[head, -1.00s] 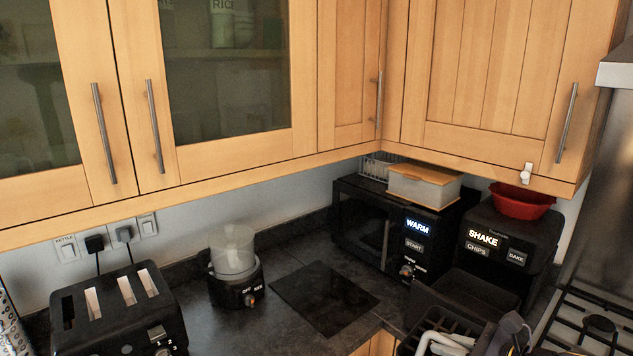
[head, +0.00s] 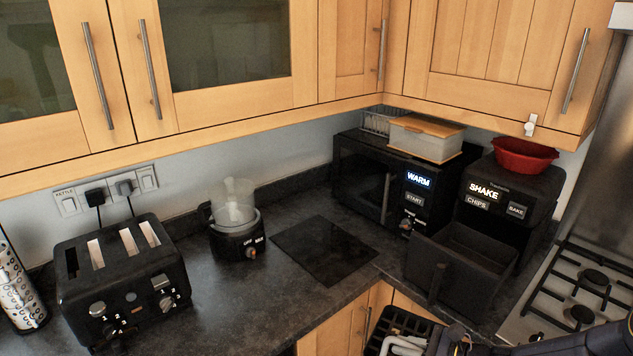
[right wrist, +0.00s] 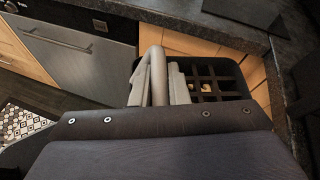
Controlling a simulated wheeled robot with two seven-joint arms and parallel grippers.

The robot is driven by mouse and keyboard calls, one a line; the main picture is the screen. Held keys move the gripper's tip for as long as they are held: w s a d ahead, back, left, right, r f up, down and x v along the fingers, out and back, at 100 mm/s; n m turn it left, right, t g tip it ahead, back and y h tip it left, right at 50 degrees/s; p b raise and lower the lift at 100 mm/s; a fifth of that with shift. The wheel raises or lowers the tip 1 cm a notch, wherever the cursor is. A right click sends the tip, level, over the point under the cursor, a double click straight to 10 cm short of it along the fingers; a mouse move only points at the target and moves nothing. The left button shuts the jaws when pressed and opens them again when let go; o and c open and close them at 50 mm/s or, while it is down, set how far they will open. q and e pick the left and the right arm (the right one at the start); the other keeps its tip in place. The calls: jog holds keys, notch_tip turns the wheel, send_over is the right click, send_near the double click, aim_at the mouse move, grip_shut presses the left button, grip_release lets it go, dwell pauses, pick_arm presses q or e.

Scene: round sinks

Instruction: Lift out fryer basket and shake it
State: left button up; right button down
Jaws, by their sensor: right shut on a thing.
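The fryer basket (head: 420,322) is a black grid basket, low at the bottom edge of the head view and partly cut off. It also shows in the right wrist view (right wrist: 230,72), with a few small pale yellow pieces behind its bars. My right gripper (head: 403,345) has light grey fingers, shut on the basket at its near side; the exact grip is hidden. The fingers also show in the right wrist view (right wrist: 162,80). The basket is out of the black fryer (head: 515,190), whose drawer (head: 490,278) stands open and looks empty. My left gripper is not in view.
The fryer display reads SHAKE, and a red bowl (head: 525,155) sits on top. A microwave (head: 370,180) stands to its left, a hob (head: 585,290) to its right. A blender (head: 236,225) and toaster (head: 120,275) stand further left. Wooden cabinets (head: 345,325) lie below the counter.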

jog(key=shift+w+f+b, duration=0.15)
jog(key=shift+f+b, duration=0.3)
jog(key=shift+f, duration=0.4)
jog(key=shift+r, duration=0.1)
